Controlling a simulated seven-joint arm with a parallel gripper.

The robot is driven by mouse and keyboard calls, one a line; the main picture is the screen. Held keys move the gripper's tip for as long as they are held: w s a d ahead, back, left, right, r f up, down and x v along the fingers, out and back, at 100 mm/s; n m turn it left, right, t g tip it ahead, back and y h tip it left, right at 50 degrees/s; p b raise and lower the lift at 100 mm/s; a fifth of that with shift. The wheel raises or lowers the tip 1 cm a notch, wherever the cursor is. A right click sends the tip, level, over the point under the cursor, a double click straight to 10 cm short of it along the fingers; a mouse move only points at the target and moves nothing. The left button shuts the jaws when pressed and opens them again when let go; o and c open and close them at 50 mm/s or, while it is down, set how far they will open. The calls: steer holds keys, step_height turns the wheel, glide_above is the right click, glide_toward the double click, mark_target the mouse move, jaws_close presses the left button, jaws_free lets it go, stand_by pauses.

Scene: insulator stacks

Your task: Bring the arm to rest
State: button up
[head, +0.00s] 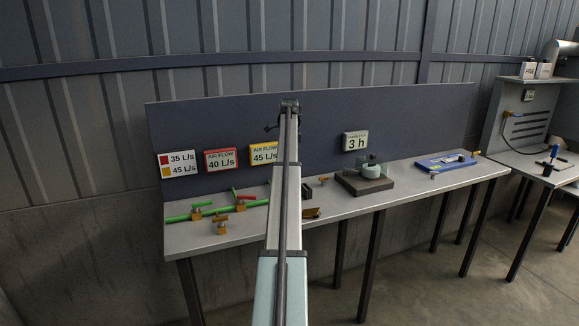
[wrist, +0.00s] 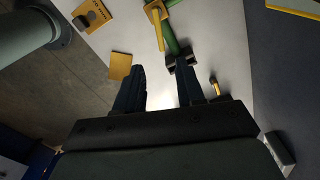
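My gripper (wrist: 160,80) shows in the wrist view with its two dark fingers spread apart and nothing visible between them. It is over the pale tabletop (wrist: 215,45). A green pipe (wrist: 172,35) with a yellow block on it ends by the tip of the right finger; I cannot tell if they touch. In the head view my arm stretches forward over the bench (head: 350,206), and my gripper is hidden behind it or too small to make out.
Green pipes with brass-coloured fittings (head: 221,226) lie on the bench's left part. A dark block with a grey-green piece (head: 364,178) and a blue tray (head: 446,163) stand further right. A dark blue panel (head: 215,120) with signs rises behind.

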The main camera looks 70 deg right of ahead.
steer(key=shift+r, duration=0.45)
stand_by(0.3)
